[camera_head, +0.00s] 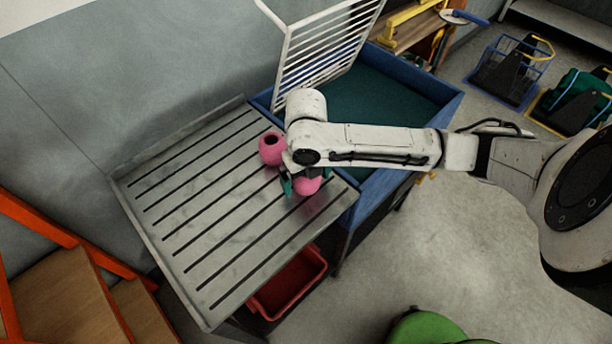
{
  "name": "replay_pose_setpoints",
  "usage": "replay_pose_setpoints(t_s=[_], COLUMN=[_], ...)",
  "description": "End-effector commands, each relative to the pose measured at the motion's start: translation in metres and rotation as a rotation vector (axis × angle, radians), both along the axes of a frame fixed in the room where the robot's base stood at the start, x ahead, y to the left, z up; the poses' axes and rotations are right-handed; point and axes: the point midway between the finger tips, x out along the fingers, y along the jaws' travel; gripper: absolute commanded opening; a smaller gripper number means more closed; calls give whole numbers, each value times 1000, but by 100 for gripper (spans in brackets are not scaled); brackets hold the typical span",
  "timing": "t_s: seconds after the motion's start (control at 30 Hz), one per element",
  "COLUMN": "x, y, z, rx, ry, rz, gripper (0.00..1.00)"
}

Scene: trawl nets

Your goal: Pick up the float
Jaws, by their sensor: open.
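A pink float (270,149) with a dark hole in its top stands on the slatted metal table (190,215), just left of my arm's wrist. A second pink rounded piece (308,186) shows under the wrist, partly hidden by my gripper. I cannot tell whether the two pink pieces are separate floats. My gripper (298,187) is open, with a teal finger beside the lower pink piece. Whether the fingers touch it is hidden by the wrist.
A blue bin (448,105) with a dark green inside adjoins the table, with a white rack (325,45) standing at its back. A red crate (290,285) sits below the table. Orange-railed wooden steps (60,290) are at left. The table's left part is bare.

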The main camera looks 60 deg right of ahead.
Motion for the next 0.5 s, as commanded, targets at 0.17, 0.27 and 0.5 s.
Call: replay_pose_setpoints(t_s=[0.17, 0.27, 0.5], x=[0, 0, 0], y=[0, 0, 0], z=[0, 0, 0], rx=[0, 0, 0], ry=[0, 0, 0], rz=[0, 0, 0], gripper=[88, 79, 56])
